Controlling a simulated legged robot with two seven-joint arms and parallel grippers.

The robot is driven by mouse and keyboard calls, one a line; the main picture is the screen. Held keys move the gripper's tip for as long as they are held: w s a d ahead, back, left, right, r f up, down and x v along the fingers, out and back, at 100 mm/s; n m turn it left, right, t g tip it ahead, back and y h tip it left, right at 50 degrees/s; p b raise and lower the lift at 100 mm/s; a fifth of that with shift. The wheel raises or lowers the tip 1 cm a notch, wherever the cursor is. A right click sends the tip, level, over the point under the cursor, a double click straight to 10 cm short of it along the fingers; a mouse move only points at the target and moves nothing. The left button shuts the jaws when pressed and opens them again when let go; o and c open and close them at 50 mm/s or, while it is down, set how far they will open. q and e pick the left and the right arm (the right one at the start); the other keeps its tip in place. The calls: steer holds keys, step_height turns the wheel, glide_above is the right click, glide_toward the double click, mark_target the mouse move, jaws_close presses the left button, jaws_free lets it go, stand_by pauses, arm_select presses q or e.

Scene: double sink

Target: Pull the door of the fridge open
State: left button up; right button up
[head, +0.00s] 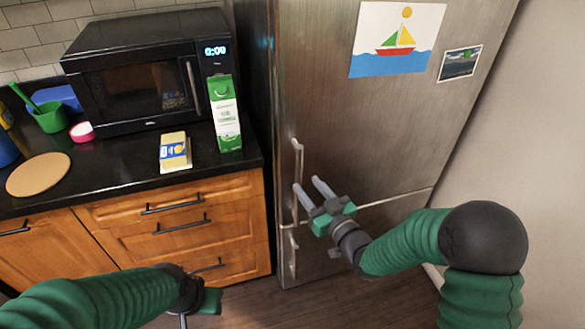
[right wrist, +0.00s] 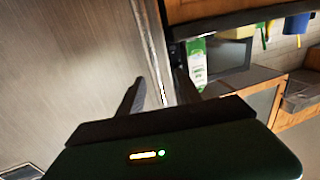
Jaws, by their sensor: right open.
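The fridge (head: 345,125) is a tall brushed-metal unit, and its upper door looks shut. A vertical handle (head: 297,160) runs along the left edge of that door. My right gripper (head: 307,183) is open beside the handle, with one finger overlapping it in the head view. In the right wrist view, a bright upright strip (right wrist: 153,45), which looks like the handle or door edge, runs between the open fingers (right wrist: 162,85). Contact cannot be told. My left gripper (head: 203,302) is low in the head view, away from the fridge, its fingers mostly hidden.
A lower fridge door has its own handle (head: 292,255). Left of the fridge is a dark counter (head: 115,172) with a microwave (head: 140,75), a green-and-white carton (head: 225,115) and a yellow package (head: 174,152). Wooden drawers (head: 180,225) stand below. A wall (head: 530,130) is close on the right.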

mark_target(301, 171)
steer(key=x, duration=0.8)
steer(key=shift+w+d+f, duration=0.1)
steer(key=shift+w+d, duration=0.1)
steer(key=shift+d, duration=0.2)
steer(key=shift+a, duration=0.25)
steer(key=shift+d, duration=0.6)
steer(key=c, duration=0.6)
steer(key=shift+c, duration=1.3)
arm_select(q)
steer(key=shift+d, duration=0.65)
arm_select(e)
steer(key=shift+a, duration=0.15)
jaws_close()
arm_select(q)
steer(key=shift+s+a, duration=0.1)
